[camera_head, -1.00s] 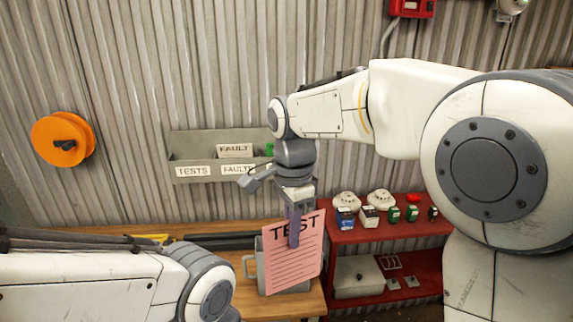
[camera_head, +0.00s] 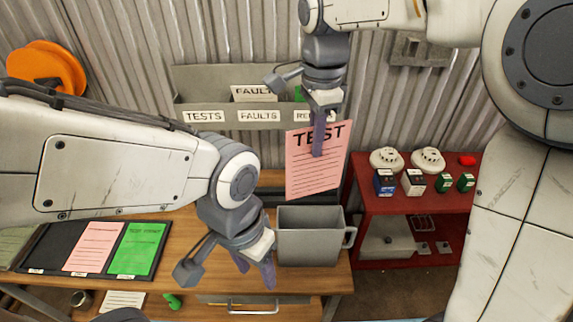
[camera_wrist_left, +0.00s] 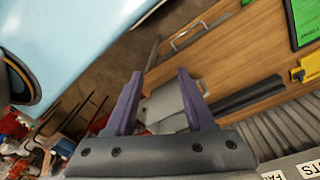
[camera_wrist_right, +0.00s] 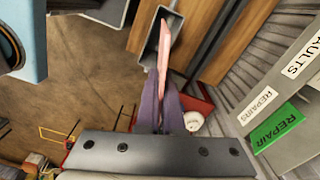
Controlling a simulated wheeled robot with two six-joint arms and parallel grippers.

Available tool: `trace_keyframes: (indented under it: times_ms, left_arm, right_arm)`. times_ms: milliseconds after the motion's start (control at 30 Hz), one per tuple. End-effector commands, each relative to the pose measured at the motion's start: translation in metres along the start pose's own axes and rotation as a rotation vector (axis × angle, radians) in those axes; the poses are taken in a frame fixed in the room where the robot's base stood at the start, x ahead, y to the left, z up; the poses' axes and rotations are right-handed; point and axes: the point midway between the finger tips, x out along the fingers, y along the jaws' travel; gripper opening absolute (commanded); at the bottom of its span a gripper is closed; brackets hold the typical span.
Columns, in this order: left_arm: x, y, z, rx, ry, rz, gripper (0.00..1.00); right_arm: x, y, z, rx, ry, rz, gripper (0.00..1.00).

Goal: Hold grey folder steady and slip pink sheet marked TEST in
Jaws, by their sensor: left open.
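The grey folder (camera_head: 292,250) stands open at the top near the bench's right end, with a handle on its right side. My right gripper (camera_head: 318,150) is shut on the upper part of the pink TEST sheet (camera_head: 313,180). The sheet hangs upright, its lower edge near the folder's mouth; whether it is inside cannot be told. In the right wrist view the pink sheet (camera_wrist_right: 164,58) shows edge-on near the folder's opening (camera_wrist_right: 154,28). My left gripper (camera_head: 256,275) is open, pointing down just left of the folder. The folder (camera_wrist_left: 168,105) shows beyond its fingers in the left wrist view.
A wall rack (camera_head: 228,116) with TESTS and FAULTS labels is behind. A black board (camera_head: 48,248) with pink and green sheets lies on the bench (camera_head: 185,232) at left. A red shelf (camera_head: 395,203) with detectors and small boxes stands at right.

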Motion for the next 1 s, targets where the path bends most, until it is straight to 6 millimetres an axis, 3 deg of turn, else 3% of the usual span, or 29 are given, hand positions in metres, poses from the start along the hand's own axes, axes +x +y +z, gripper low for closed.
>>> trace_keyframes:
  times_ms: [167,300,633,1000]
  left_arm:
    - [0.021,-0.031,-0.031,-0.291,-0.041,-0.039,0.54]
    - [0.047,-0.068,-0.056,-0.592,-0.072,-0.078,0.54]
    - [0.125,-0.16,-0.079,-1.242,-0.126,-0.16,0.54]
    - [0.134,-0.164,-0.143,-1.922,0.04,-0.119,0.54]
  right_arm:
    - [0.0,0.001,-0.003,0.004,0.0,0.0,0.0]
    - [0.0,0.001,-0.002,0.004,0.0,0.0,0.0]
    - [0.0,0.0,0.0,0.001,0.0,0.0,0.0]
    - [0.0,0.0,0.0,0.0,0.0,0.0,0.0]
